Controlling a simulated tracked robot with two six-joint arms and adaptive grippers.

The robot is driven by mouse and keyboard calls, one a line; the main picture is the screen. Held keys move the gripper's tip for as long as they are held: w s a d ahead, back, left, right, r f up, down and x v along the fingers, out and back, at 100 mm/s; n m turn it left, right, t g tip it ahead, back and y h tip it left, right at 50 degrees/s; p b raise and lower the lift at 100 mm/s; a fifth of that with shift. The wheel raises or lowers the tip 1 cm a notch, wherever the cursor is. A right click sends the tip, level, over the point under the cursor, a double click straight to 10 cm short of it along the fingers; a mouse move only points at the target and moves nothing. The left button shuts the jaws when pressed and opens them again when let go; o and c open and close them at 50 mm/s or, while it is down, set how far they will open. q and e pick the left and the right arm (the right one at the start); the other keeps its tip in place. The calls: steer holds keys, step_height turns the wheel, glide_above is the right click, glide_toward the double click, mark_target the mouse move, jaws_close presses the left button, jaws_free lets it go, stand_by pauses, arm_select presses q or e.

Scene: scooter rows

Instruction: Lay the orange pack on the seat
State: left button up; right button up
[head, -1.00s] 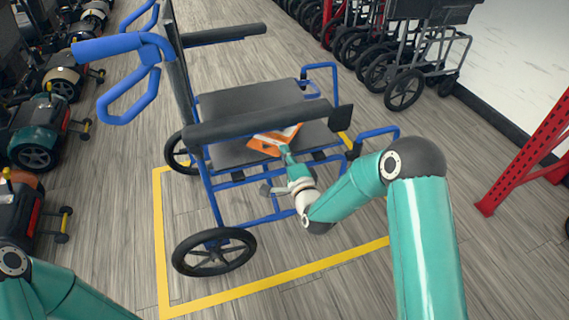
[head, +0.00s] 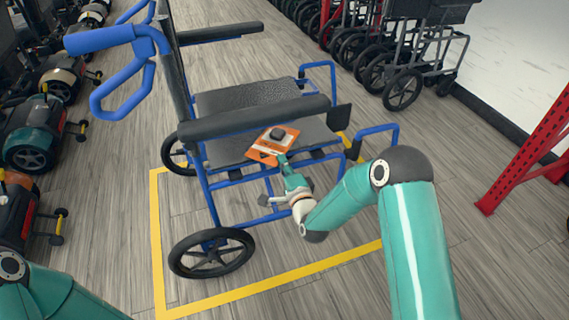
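The orange pack (head: 262,154) has a dark block on its upper face and shows just below the near armrest in the head view. My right gripper (head: 283,161) is at its near lower edge and appears shut on it. The pack is tilted, its face towards me. The black seat (head: 245,97) of the blue-framed wheelchair lies beyond and under the near armrest, which hides part of it. I cannot tell whether the pack touches the seat or the armrest. My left gripper is out of view; only part of its arm shows at bottom left.
The near armrest (head: 225,122) crosses above the seat. A blue push handle (head: 105,40) rises at left. Yellow floor tape (head: 280,285) surrounds the wheelchair. Scooters (head: 35,135) line the left, folded wheelchairs (head: 405,80) the back right, and a red rack (head: 525,155) the right.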

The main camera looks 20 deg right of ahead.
steer(key=o, duration=0.5)
steer(key=shift+r, duration=0.1)
